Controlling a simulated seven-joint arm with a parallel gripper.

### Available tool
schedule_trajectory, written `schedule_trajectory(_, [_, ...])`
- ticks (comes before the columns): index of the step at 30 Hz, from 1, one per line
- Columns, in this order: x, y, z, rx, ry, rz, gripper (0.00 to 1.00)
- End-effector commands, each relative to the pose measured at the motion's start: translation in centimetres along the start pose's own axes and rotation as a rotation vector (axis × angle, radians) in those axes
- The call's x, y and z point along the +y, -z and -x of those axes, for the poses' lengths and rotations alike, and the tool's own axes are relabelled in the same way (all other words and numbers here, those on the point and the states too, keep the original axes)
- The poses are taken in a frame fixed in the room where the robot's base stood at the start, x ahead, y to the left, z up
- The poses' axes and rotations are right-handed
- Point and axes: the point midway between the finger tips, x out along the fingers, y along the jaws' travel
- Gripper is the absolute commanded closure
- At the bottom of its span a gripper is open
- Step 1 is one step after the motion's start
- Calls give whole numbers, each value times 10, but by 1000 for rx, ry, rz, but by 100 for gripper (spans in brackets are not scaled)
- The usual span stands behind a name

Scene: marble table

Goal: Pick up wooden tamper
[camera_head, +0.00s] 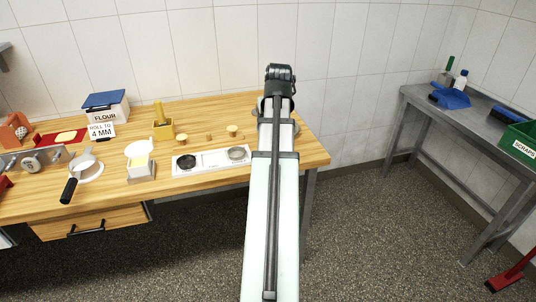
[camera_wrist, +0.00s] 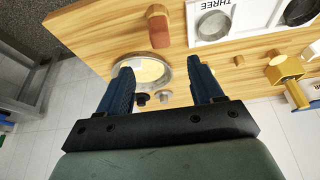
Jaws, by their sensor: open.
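Small wooden pieces stand behind the white tray in the head view: a mushroom-shaped one at the left (camera_head: 182,138), a small peg (camera_head: 208,136), and another mushroom-shaped one at the right (camera_head: 232,131). I cannot tell which is the wooden tamper. In the wrist view a brown wooden piece with a rounded top (camera_wrist: 158,26) stands beyond my fingers, and a golden wooden piece (camera_wrist: 285,68) is to their right. My gripper (camera_wrist: 162,80) is open and empty above the table's right end. In the head view my arm hides that area.
A round dish with pale yellow contents (camera_wrist: 150,68) shows between my fingers, with small black and grey knobs (camera_wrist: 152,98) nearby. The white tray (camera_head: 211,159) has round recesses. The table's right front is bare.

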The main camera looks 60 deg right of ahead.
Motion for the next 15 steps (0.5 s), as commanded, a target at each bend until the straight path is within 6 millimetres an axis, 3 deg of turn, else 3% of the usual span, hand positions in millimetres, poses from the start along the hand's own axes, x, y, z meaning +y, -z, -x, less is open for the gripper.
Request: schedule_trajectory(15, [1,-1,-64,-3,0,-1,34])
